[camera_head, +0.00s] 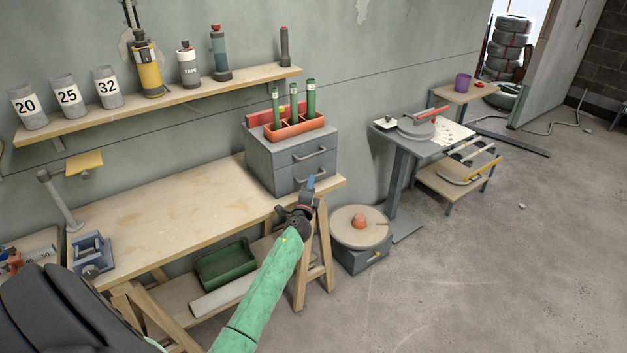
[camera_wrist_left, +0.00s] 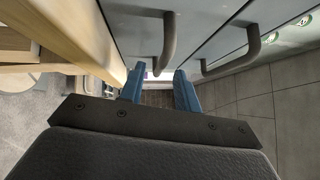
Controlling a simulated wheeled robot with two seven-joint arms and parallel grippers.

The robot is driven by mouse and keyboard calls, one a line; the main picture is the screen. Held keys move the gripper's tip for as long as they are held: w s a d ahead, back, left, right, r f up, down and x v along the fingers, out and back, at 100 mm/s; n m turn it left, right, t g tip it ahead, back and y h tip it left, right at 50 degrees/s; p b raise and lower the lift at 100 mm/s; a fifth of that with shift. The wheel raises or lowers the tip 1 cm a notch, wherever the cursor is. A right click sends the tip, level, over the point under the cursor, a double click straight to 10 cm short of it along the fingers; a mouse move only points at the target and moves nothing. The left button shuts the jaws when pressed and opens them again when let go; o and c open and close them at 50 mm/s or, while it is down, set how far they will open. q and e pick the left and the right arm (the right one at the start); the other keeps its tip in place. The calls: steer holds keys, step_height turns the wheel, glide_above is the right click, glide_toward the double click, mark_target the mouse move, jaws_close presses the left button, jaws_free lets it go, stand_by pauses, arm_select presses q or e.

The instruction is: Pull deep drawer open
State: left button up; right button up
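A grey two-drawer cabinet (camera_head: 264,165) stands on the right end of the wooden workbench (camera_head: 170,205). Both drawers look shut. The upper drawer has a bar handle (camera_head: 310,154); the lower, deeper-set one is partly covered by my left gripper (camera_head: 309,186). In the left wrist view the lower drawer's handle (camera_wrist_left: 168,45) reaches down toward the gap between my blue fingertips (camera_wrist_left: 160,84), and the upper handle (camera_wrist_left: 246,50) is to the right. My left gripper is open. I cannot tell whether the handle lies between the fingers. My right gripper is not in view.
An orange tray (camera_head: 296,128) with green tubes sits on the cabinet. A round-topped grey unit (camera_head: 358,227) stands on the floor right of the bench. A green bin (camera_head: 226,264) lies on the lower shelf. A grey stand (camera_head: 398,185) is farther right. The front floor is clear.

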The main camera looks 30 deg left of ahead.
arm_select(q)
steer(key=shift+x, duration=1.25)
steer(key=shift+a, duration=0.1)
jaws_close()
